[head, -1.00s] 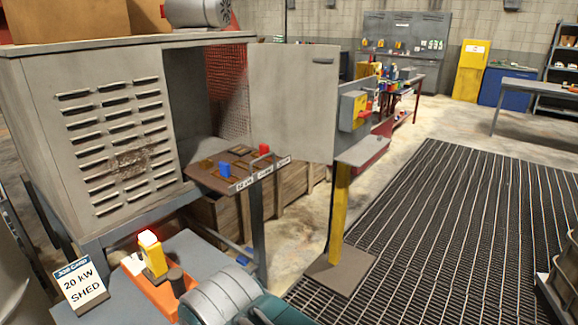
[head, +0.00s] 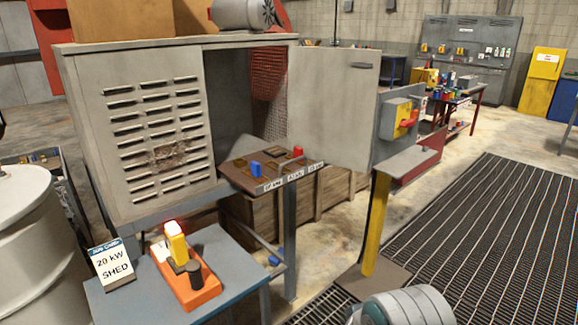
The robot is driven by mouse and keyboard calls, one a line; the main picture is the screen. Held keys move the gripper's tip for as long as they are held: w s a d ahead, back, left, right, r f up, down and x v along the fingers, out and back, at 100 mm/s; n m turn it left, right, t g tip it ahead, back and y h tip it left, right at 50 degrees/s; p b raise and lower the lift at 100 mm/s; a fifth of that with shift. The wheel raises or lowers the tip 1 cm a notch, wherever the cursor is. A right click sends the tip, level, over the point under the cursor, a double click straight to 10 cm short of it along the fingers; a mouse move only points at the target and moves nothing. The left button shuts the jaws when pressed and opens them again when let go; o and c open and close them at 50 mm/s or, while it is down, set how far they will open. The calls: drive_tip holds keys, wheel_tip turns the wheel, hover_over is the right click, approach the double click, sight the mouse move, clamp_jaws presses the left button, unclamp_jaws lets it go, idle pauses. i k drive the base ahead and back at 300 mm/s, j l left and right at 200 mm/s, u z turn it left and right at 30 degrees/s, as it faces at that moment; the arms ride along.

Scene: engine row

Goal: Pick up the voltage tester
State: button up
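A yellow handheld device with a glowing red top (head: 176,242), which looks like the voltage tester, stands upright in an orange holder (head: 203,292). The holder is on a blue-grey table (head: 240,270) at the lower left of the head view. A short dark cylinder (head: 195,275) stands in the same holder, just in front of the yellow device. Nothing is gripping the device. My gripper is not in view; only a rounded grey part of my arm shows at the bottom edge, right of the table.
A job card reading "20 kW SHED" (head: 113,262) stands left of the holder. A vented grey cabinet (head: 130,190) with an open door (head: 335,105) rises behind. A labelled tray (head: 245,183) juts from it. A yellow post (head: 376,225) and a white drum (head: 35,250) flank the table.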

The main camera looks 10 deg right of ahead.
sight(175, 240)
drive_tip(key=i+u, duration=0.35)
drive_tip(key=i+j+u, duration=0.1)
drive_tip(key=u, duration=0.2)
drive_tip(key=i+l+u, duration=0.1)
drive_tip(key=i+u, duration=0.25)
